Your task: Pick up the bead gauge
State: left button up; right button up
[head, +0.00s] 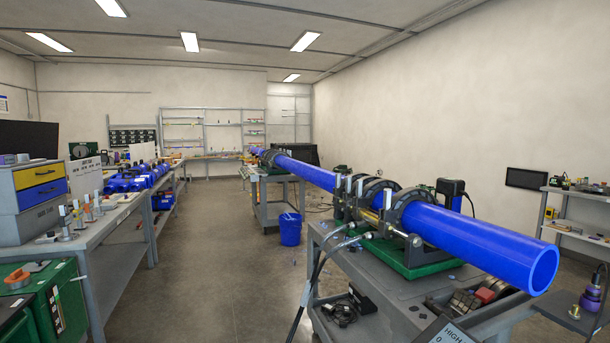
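I cannot make out which item is the bead gauge. Several small upright hand tools (86,212) stand on the near end of the left workbench (115,213), but they are too small to identify. A long blue pipe (470,240) lies clamped in a fusion machine with a green base (403,255) on the grey cart (375,285) at the right. Neither of my grippers shows in the head view.
A cabinet with yellow and blue drawers (40,175) stands at the left. A blue bucket (290,230) is on the floor near the far cart. The pipe's open end juts toward me at right. The aisle floor (220,270) between bench and cart is clear.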

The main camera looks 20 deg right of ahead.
aim_at(98, 200)
jog(key=u, duration=0.25)
jog(key=i+z, duration=0.15)
jog(key=i, duration=2.45)
jog(key=i+u, duration=0.2)
jog(key=i, duration=0.35)
jog(key=i+u, duration=0.15)
jog(key=i, duration=0.35)
jog(key=i+u, duration=0.2)
jog(key=i, duration=0.35)
jog(key=i+l+u, duration=0.15)
jog(key=i, duration=0.4)
jog(key=i+l+u, duration=0.2)
jog(key=i, duration=0.3)
jog(key=i+l+u, duration=0.2)
jog(key=i+l, duration=0.2)
jog(key=i, duration=0.1)
